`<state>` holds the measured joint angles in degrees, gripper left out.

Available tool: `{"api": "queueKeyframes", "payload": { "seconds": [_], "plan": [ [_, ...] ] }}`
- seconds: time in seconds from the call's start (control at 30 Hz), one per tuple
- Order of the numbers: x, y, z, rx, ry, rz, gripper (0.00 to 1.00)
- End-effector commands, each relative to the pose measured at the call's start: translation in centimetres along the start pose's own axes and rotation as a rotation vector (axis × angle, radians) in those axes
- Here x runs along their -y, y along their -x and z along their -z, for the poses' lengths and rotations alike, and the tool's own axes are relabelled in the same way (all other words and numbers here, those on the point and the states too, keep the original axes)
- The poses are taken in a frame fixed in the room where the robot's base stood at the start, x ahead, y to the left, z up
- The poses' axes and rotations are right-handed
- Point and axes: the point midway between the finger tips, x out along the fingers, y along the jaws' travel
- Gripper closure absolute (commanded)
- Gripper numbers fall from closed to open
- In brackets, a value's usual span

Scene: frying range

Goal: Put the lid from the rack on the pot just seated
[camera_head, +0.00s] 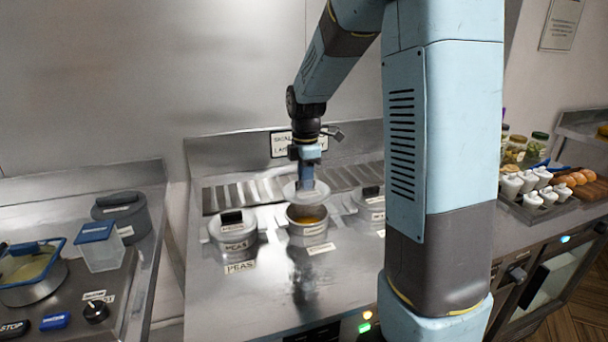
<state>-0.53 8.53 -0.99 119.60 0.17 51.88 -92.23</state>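An open round metal pot (307,233) with yellow-brown contents sits in the middle of the counter, with a label on its front. My gripper (306,184) points down above the pot's back part and appears shut on a round, pale metal lid (291,194). The lid is roughly level over the far side of the pot's opening. Whether its edge touches the pot's rim cannot be told from this view. The fingers hide the lid's handle. The slatted metal rack (240,192) runs along the back of the counter.
A lidded pot labelled PEAS (234,242) stands close on the left, and another lidded pot (371,206) stands close on the right. Clear counter (240,300) lies in front. A fryer station (75,300) is left; white jars (533,182) stand far right.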

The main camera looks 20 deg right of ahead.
Motion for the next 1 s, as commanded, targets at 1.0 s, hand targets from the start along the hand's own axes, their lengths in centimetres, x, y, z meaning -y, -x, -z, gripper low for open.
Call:
{"api": "queueKeyframes", "payload": {
  "seconds": [1.0],
  "plan": [
    [0.0, -5.1, 0.1, 0.000, 0.002, 0.000, 1.00]
  ]
}}
